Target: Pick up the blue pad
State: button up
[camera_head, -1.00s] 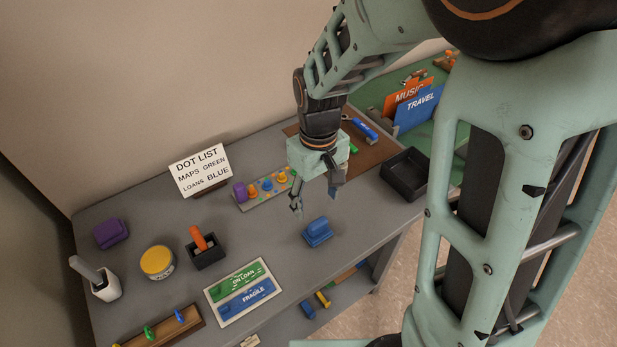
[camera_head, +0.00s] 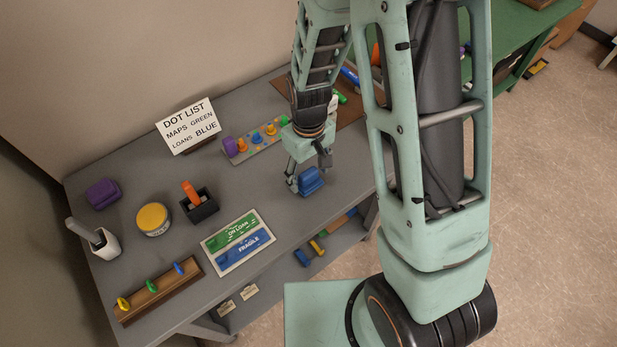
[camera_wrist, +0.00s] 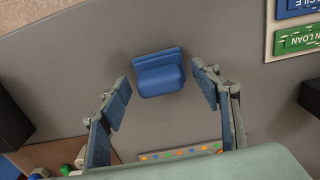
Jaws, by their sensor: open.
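The blue pad (camera_head: 311,182) lies on the grey table, toward its front edge. In the wrist view the blue pad (camera_wrist: 160,74) shows a raised rounded grip on a flat base. My gripper (camera_head: 307,174) is low over the table beside the pad. In the wrist view my gripper (camera_wrist: 161,88) is open, with one finger on each side of the pad. Gaps show between the pad and both fingers, and nothing is held.
A sign card (camera_head: 188,126) stands at the back. A purple pad (camera_head: 103,193), a yellow-lidded tin (camera_head: 153,218), a black holder (camera_head: 201,208) and a label board (camera_head: 212,243) are to the left. A strip of coloured pegs (camera_head: 266,139) lies behind my gripper.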

jog(key=shift+c, duration=0.3)
jog(key=c, duration=1.2)
jog(key=shift+r+p, duration=0.65)
jog(key=shift+r, duration=0.2)
jog(key=s+a+r+p, duration=0.3)
jog(key=s+a+r, duration=0.4)
jog(key=s+r, duration=0.4)
jog(key=shift+s+a+r, duration=0.15)
jog(key=shift+s+a, duration=0.1)
jog(key=shift+s, duration=0.15)
